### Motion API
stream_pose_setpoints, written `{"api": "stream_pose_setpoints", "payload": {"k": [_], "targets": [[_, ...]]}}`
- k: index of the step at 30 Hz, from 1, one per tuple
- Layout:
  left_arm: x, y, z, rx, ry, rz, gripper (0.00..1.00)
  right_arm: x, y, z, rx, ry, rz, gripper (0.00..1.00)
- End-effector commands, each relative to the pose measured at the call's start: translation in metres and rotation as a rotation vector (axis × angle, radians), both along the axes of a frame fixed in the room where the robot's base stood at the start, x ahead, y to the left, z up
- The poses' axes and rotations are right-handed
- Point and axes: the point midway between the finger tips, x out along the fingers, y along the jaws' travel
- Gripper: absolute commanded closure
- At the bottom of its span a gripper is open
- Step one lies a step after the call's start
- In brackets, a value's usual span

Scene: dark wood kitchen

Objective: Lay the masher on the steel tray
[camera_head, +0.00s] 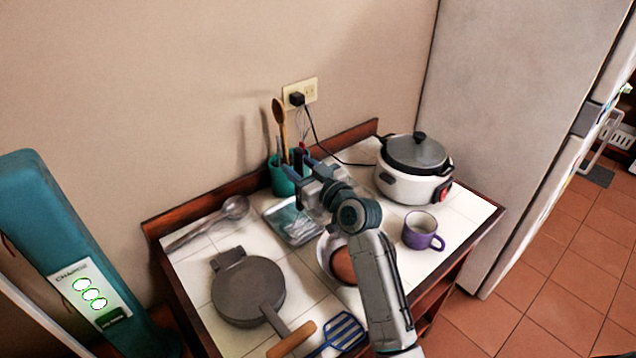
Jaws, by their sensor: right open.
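The steel tray (275,213) lies on the white tiled top, behind the middle, its right part hidden by my right gripper. I cannot tell the masher for sure. A blue utensil with a slotted flat head (345,331) lies at the front edge. A grey metal utensil with a rounded head (235,207) lies at the left back, its handle running to the lower left. My right gripper (297,181) is open above the back of the tray, in front of the teal utensil holder, with nothing seen between its fingers. My left gripper is out of view.
A teal holder (281,182) with a wooden spoon stands behind the tray. A white cooker (408,187) and purple mug (417,232) stand at right. A grey round pan (247,288) lies front left. A reddish-brown bowl (342,266) is partly behind my arm.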

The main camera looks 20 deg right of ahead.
Motion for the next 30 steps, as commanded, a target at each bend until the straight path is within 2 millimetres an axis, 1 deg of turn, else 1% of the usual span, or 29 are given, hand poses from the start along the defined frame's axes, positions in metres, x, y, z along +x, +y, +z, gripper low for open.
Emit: {"api": "stream_pose_setpoints", "payload": {"k": [1, 6, 9, 13, 18, 30], "targets": [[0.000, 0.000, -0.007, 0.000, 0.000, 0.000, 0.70, -0.011, -0.005, -0.004, -0.004, -0.002, -0.001, 0.59], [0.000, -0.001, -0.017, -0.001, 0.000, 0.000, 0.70, -0.046, -0.020, -0.005, -0.005, -0.002, 0.000, 0.59], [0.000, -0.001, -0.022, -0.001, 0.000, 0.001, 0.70, -0.064, -0.026, -0.004, -0.004, -0.002, 0.001, 0.59], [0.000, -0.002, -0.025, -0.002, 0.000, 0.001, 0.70, -0.079, -0.033, -0.003, -0.004, -0.002, 0.000, 0.59], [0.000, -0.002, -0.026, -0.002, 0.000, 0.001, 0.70, -0.088, -0.036, -0.001, -0.001, 0.000, 0.001, 0.59], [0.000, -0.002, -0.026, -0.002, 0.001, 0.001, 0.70, -0.089, -0.036, -0.001, -0.001, 0.000, 0.001, 0.59]]}}
